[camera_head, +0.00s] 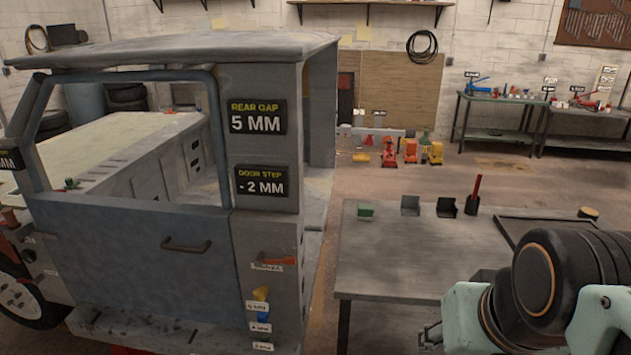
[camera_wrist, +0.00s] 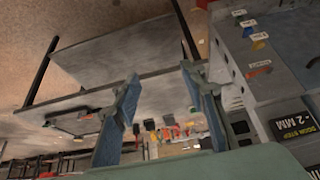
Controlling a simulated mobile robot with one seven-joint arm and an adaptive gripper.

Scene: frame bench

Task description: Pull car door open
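The blue-grey car door (camera_head: 130,255) fills the left of the head view and looks closed against the cab body. Its brown curved handle (camera_head: 186,245) sits on the upper outer panel below the window opening. My gripper (camera_wrist: 155,92) shows in the wrist view with its two blue-grey fingers spread apart and nothing between them. In the head view my arm is at the lower right, over the bench side and well apart from the door.
A grey bench (camera_head: 410,255) with small blocks and a red stick (camera_head: 475,190) stands right of the cab. The rear pillar carries gap signs (camera_head: 257,117) and an orange-red lever (camera_head: 275,260). Floor shows between cab and bench.

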